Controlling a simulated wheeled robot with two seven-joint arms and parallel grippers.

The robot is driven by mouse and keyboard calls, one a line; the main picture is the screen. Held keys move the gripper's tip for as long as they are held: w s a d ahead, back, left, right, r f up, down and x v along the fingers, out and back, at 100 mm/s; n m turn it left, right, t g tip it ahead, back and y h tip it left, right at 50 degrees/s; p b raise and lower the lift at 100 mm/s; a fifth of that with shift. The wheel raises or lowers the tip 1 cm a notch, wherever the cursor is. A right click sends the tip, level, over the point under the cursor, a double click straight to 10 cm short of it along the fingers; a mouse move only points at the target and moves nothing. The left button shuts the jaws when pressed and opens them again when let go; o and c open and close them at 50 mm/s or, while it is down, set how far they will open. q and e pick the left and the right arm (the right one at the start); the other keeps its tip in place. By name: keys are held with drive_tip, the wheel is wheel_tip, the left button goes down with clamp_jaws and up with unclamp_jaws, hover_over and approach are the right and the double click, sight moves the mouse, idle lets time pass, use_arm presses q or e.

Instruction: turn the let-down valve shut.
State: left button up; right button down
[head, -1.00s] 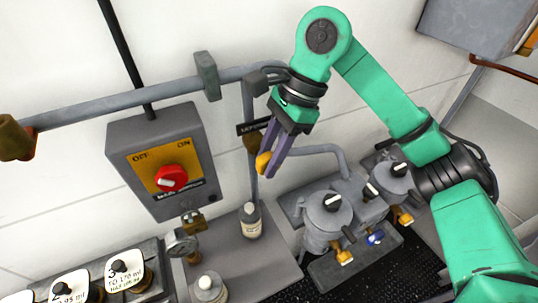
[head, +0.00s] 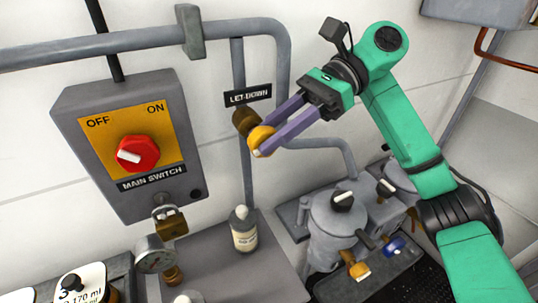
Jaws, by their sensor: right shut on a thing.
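The let-down valve has a brass body (head: 243,121) on a grey vertical pipe, with a yellow round knob (head: 261,141) carrying a pale pointer mark. A black sign reading LET-DOWN (head: 248,96) is just above it. My right gripper (head: 268,138) comes in from the right, its purple fingers shut on the yellow knob. The fingers cover part of the knob's right side. My left gripper is not in view.
A grey main switch box (head: 125,148) with a red knob (head: 138,153) is on the wall at left. A grey lidded pot (head: 335,222) stands right of the bottle, under my right arm.

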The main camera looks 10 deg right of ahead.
drive_tip(key=y+b, duration=0.1)
drive_tip(key=b, duration=0.1)
drive_tip(key=shift+d+f+g+y+b, duration=0.1)
drive_tip(key=shift+f+g+y+b, duration=0.15)
drive_tip(key=shift+g+y+b, duration=0.15)
drive_tip(key=shift+r+y+b, duration=0.25)
drive_tip(key=shift+y+b, duration=0.25)
drive_tip(key=shift+b, duration=0.15)
drive_tip(key=c, duration=0.6)
unclamp_jaws()
drive_tip(key=shift+w+d+f, duration=0.1)
